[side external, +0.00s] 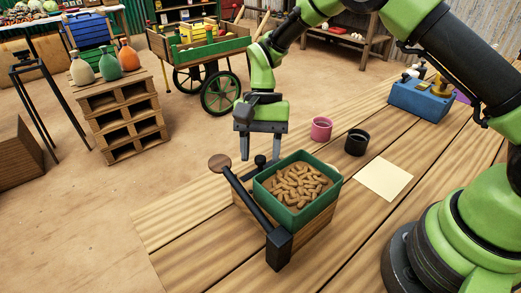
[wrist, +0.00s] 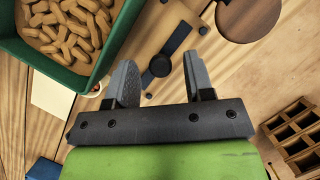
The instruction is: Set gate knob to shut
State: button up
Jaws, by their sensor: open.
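The gate knob seems to be the round black knob with a dark bar, seen in the wrist view (wrist: 160,66) on a pale wooden part beside the green bin (wrist: 66,77). The bar slants from upper right to lower left. In the side external view a small black knob (side external: 260,160) shows behind the bin (side external: 293,206), partly hidden by it. My gripper (side external: 260,146) is open and empty above the knob. In the wrist view the knob lies between its two fingers (wrist: 160,72), with no contact visible. I cannot read any shut or open marking.
The bin holds many peanuts. A black arm (side external: 255,203) with a round wooden disc (side external: 219,163) runs along its left side to a black block (side external: 279,249). A pink cup (side external: 321,129), a black cup (side external: 357,142) and a cream sheet (side external: 384,179) lie right of my gripper.

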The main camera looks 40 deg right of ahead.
jog(key=shift+f, duration=0.2)
jog(key=shift+c, duration=0.4)
grip_shut()
jog(key=shift+a, duration=1.5)
jog(key=shift+o, duration=0.4)
grip_release()
jog(key=shift+d, duration=0.15)
